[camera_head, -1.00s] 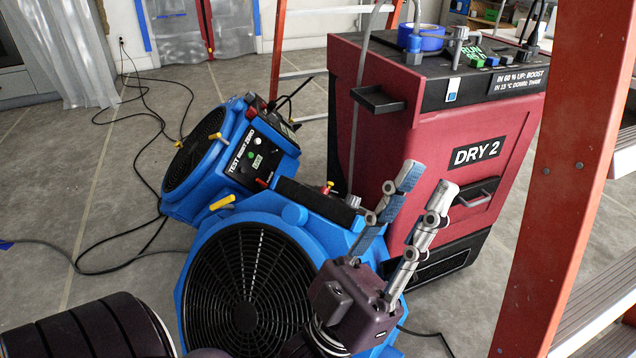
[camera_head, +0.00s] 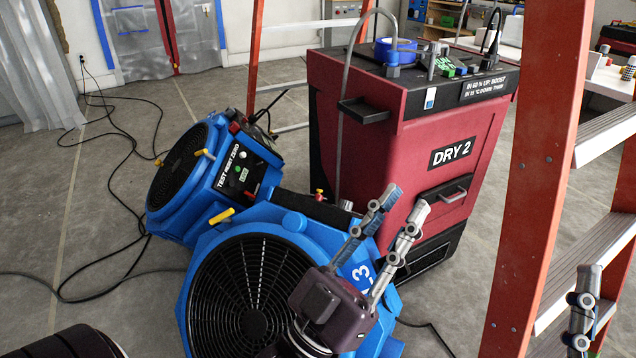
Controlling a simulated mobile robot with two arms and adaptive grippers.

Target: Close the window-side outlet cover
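No outlet cover can be clearly made out. On the far left wall, a black cord (camera_head: 95,92) runs up to a small dark fitting (camera_head: 82,60), too small to tell whether it has a cover. My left gripper (camera_head: 405,196) is open and empty, its two grey fingers pointing up and apart. It appears in front of the blue fan and the red dryer, far from the wall. One grey finger of my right gripper (camera_head: 584,305) shows at the lower right, in front of the ladder; the rest is out of frame.
A blue fan (camera_head: 212,270) stands close ahead, with another blue fan (camera_head: 185,218) behind it. The red dryer (camera_head: 410,175) marked DRY 2 stands behind my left gripper. An orange ladder (camera_head: 540,150) blocks the right. Cords cross the left floor; grey floor (camera_head: 45,180) between them is open.

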